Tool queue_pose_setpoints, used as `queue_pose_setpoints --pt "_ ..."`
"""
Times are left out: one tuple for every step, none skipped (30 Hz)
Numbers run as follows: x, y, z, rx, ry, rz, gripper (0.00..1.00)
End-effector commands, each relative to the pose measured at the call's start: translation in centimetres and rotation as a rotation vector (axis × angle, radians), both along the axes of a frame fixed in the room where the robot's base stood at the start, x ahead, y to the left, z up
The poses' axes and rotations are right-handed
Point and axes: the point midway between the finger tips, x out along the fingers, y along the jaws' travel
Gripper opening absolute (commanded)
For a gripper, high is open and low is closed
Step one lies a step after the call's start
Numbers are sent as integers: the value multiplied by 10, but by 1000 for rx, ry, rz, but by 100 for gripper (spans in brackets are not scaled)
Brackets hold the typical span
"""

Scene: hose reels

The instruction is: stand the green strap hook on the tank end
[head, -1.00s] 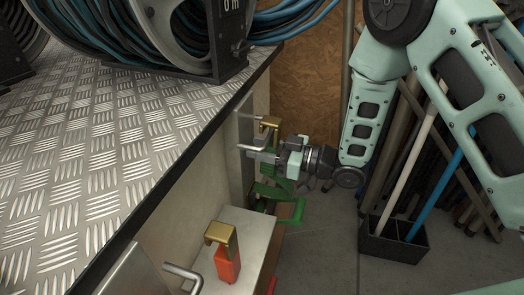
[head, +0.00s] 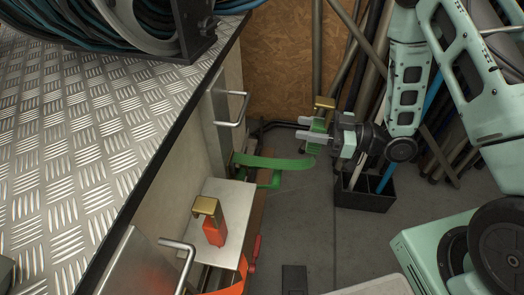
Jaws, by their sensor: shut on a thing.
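The green strap hook (head: 324,103) has a brass-coloured angled top over a green body. My gripper (head: 308,130) is shut on its green body and holds it clear of the wall, brass part upward. The green strap (head: 275,163) runs from below my gripper left in a sagging curve toward the cabinet side. A pale metal box top (head: 237,190), which looks like the tank end, lies lower left of my gripper. An orange hook with a brass top (head: 213,222) stands on it. The green hook is apart from this surface.
A treadplate bench (head: 90,130) with hose reels fills the left. Bent metal handles (head: 233,108) stick out from the cabinet side, one on each side of the box top. An orange strap (head: 232,289) hangs below.

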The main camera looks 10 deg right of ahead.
Motion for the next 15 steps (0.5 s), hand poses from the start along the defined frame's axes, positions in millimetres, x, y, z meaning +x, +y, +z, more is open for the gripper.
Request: queue_pose_setpoints --pt "-1 -1 1 0 1 2 6" --pt "-3 0 0 -1 3 7 6" --pt "-7 1 0 -5 8 19 6" --pt "-12 3 -1 -10 12 32 6" --pt "-19 6 -1 -15 18 51 6" --pt "-29 10 -2 -25 26 82 6" --pt "-38 14 -3 -32 30 108 6" --pt "-48 18 -3 -39 34 139 6" --pt "-62 23 -4 -47 38 181 6" --pt "-72 26 -3 -51 38 212 6" --pt "-82 29 -3 -54 39 244 6" --pt "-95 33 -3 -58 37 283 6" --pt "-104 35 -2 -60 33 309 6" --pt "-112 37 -2 -61 32 333 6" --pt "-121 40 -1 -60 27 362 6"
